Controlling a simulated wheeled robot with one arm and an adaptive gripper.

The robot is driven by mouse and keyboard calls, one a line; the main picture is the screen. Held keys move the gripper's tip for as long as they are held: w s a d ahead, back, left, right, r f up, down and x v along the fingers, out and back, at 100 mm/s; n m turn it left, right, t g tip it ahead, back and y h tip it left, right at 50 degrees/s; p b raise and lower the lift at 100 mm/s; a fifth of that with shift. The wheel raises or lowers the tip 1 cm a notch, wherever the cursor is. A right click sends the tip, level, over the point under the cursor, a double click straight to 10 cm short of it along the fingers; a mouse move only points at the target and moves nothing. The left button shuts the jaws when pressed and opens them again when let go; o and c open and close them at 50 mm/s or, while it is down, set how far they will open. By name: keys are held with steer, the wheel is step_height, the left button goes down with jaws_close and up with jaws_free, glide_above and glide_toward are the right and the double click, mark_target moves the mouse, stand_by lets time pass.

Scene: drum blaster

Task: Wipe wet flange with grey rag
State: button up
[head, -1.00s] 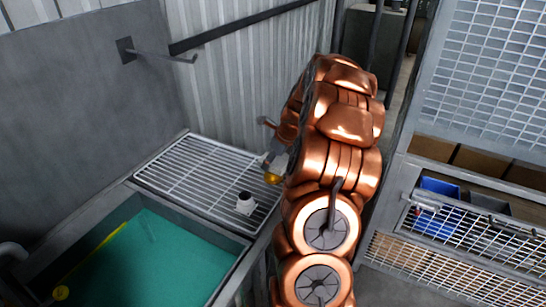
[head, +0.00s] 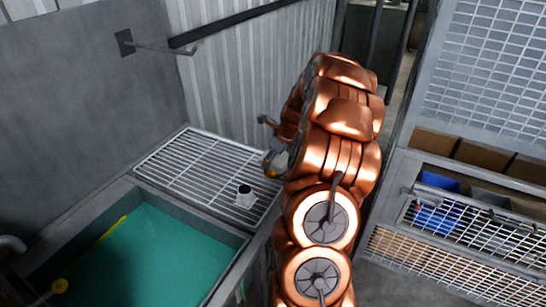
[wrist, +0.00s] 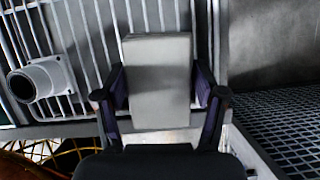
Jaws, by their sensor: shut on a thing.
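The white flange (head: 246,199), a short pipe piece with a dark open bore, sits on the white wire rack (head: 180,160). It also shows at the left of the wrist view (wrist: 42,80). My gripper (wrist: 161,88) is shut on a pale grey, flat, block-like piece, which I take to be the grey rag (wrist: 158,65). The rag is apart from the flange, to its right in the wrist view. In the head view my copper arm largely hides the gripper (head: 275,160), which is near the rack's right edge. I cannot tell whether the flange is wet.
A basin of green liquid (head: 150,262) lies in front of the rack, with a yellow stick (head: 95,248) in it. A corrugated wall (head: 215,80) stands behind. A mesh cage (head: 490,70) and shelf with blue bins (head: 437,182) are at the right.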

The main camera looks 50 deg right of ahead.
steer(key=shift+f, duration=0.15)
steer(key=shift+s+d, duration=0.25)
steer(key=shift+s, duration=0.8)
steer(key=shift+w+a+p, duration=0.25)
steer(key=shift+w+p, duration=0.3)
steer(key=shift+w, duration=0.55)
steer(key=shift+w+a+p, duration=0.25)
steer(key=shift+w+p, duration=0.3)
steer(key=shift+w, duration=0.5)
steer(key=shift+s, duration=0.15)
